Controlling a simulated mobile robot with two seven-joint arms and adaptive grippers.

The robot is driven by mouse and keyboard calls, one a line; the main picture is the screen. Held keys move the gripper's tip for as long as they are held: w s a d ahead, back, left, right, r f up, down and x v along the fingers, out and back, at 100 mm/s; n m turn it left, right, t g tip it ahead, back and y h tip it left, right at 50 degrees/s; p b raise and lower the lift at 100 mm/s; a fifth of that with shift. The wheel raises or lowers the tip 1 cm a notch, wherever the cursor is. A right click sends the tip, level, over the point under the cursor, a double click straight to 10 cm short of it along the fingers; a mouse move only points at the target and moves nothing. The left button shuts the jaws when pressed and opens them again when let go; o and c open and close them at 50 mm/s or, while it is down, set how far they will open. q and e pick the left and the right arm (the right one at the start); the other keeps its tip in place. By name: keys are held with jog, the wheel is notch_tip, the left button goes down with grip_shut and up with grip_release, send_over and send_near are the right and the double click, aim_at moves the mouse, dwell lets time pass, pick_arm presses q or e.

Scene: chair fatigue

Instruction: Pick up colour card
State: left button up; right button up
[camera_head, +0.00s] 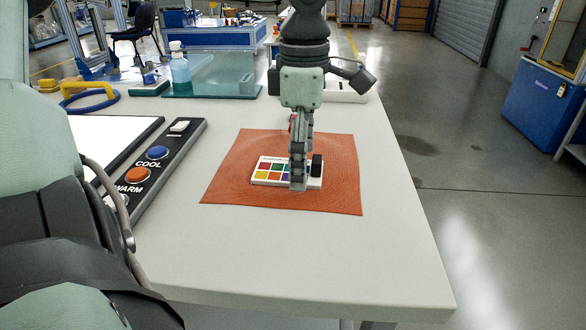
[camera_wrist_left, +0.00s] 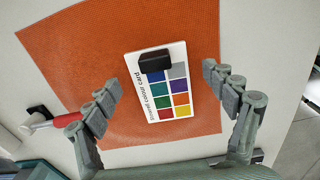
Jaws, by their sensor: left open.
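The colour card (camera_head: 270,170) is a white card with rows of coloured squares and a black block (camera_head: 317,166) at one end. It lies flat on an orange mat (camera_head: 338,190) on the pale table. My left gripper (camera_head: 298,186) points down over the card in the head view and hides part of it. In the left wrist view my left gripper (camera_wrist_left: 162,78) is open, with one finger on each side of the card (camera_wrist_left: 160,113), apart from it. The black block (camera_wrist_left: 155,60) sits near the card's far end there. My right gripper is not in view.
A button panel (camera_head: 168,165) with COOL and WARM labels stands left of the mat. A spray bottle (camera_head: 180,70) and a greenish clear box (camera_head: 222,74) stand behind. A red-tipped object (camera_wrist_left: 66,120) lies by the mat. The table's front right is clear.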

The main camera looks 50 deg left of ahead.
pick_arm(q)
jog(key=shift+c, duration=0.4)
jog(key=c, duration=1.2)
